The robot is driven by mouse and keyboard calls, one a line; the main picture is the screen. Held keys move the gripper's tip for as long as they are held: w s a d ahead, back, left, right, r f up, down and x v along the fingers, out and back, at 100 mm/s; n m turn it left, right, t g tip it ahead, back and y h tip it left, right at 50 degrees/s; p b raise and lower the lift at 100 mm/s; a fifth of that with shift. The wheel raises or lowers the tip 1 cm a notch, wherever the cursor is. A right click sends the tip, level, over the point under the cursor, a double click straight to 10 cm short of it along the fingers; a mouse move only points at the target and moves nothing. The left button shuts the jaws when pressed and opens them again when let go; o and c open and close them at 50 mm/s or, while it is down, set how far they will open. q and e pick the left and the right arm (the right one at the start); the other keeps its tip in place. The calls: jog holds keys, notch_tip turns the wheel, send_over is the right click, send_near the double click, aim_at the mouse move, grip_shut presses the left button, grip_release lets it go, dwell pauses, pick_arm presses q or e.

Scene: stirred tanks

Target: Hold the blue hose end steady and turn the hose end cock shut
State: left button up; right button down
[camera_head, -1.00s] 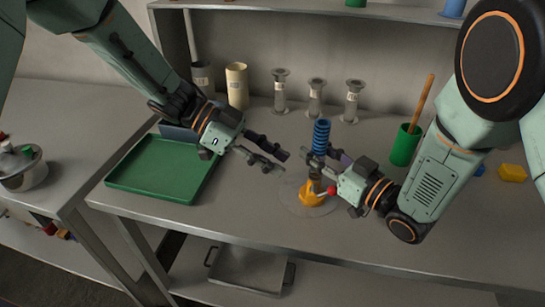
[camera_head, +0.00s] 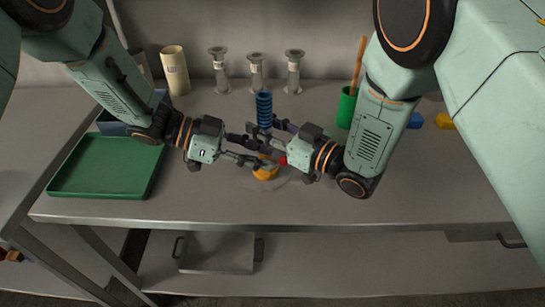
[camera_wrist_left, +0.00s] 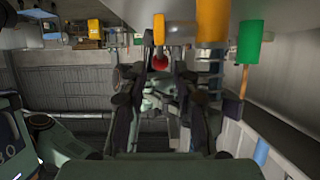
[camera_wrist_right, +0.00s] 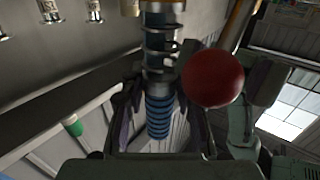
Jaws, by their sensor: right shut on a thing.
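The hose end stands upright, its ribbed blue part (camera_head: 264,108) showing above my grippers and in the right wrist view (camera_wrist_right: 160,115). My right gripper (camera_head: 264,136) is shut on its body from the right. The cock's red ball handle (camera_head: 283,160) shows low beside my right gripper, large in the right wrist view (camera_wrist_right: 212,78), and in the left wrist view (camera_wrist_left: 160,62). My left gripper (camera_head: 264,151) reaches in from the left with fingers apart, close to the cock. The left wrist view has the ball beyond and between its fingers; contact is unclear. The fingers partly hide the cock's body.
The yellow base (camera_head: 266,173) is under the hose end. A green tray (camera_head: 105,190) lies left. Several grey flanged pieces (camera_head: 256,70) and a cream cylinder (camera_head: 174,70) stand behind. A green cup (camera_head: 346,108) stands right. The bench front is clear.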

pick_arm(q)
jog(key=shift+x, duration=1.5)
grip_shut()
